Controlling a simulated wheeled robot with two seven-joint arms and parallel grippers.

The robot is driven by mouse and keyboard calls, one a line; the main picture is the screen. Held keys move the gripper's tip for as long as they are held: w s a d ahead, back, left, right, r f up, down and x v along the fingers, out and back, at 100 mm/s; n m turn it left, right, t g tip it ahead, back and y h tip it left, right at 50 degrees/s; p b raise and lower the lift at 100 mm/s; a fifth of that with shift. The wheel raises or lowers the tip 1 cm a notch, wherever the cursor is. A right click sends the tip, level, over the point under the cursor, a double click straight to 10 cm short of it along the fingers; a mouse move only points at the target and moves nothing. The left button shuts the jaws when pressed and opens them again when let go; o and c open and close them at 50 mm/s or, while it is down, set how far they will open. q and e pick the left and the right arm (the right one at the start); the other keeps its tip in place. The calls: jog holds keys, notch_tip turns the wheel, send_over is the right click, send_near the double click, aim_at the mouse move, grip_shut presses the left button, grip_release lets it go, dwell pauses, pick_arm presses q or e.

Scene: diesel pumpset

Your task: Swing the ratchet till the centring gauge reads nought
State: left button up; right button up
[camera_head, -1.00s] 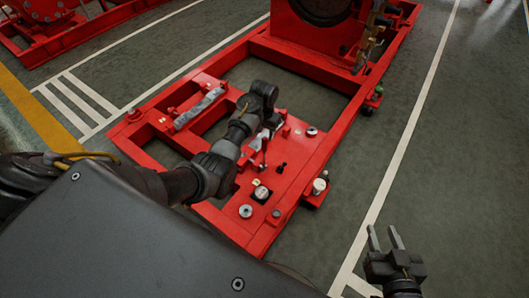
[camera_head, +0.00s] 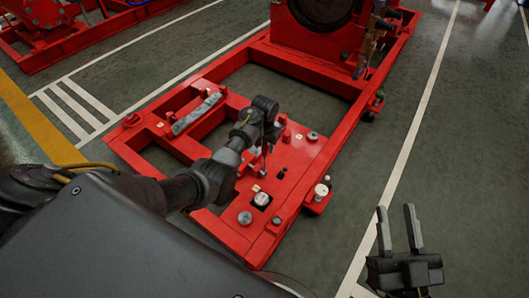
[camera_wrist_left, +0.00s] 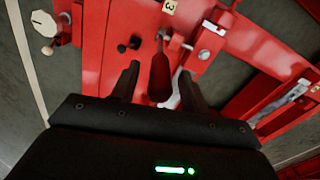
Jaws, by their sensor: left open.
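My left gripper (camera_head: 270,136) reaches down over the near part of the red skid. In the left wrist view its two fingers (camera_wrist_left: 158,82) are open, with a dark red handle (camera_wrist_left: 160,76), seemingly the ratchet's, between them. I cannot tell whether either finger touches it. In the head view a thin upright lever (camera_head: 264,160) shows just below this gripper. A small dark block with a pale round face (camera_head: 262,199) sits on the skid plate and may be the gauge; its reading is too small to make out. My right gripper (camera_head: 398,217) is open and empty over the floor at the lower right.
The red skid frame (camera_head: 328,165) has raised rails and open gaps. A grey bar (camera_head: 197,113) lies on it to the left. The green floor at right is clear.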

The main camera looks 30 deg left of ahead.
aim_at(264, 160)
pick_arm(q)
jog(key=shift+f+b, duration=0.45)
jog(key=shift+f, duration=0.95)
pick_arm(e)
jog(key=shift+s+d+r+t, duration=0.1)
jog(key=shift+d+r+t, duration=0.3)
jog(key=shift+r+t, duration=0.2)
jog(key=shift+s+d+r+t, duration=0.1)
jog(key=shift+d+r+t, duration=0.25)
jog(key=shift+r+t, duration=0.2)
pick_arm(q)
jog(key=shift+c, duration=0.4)
grip_shut()
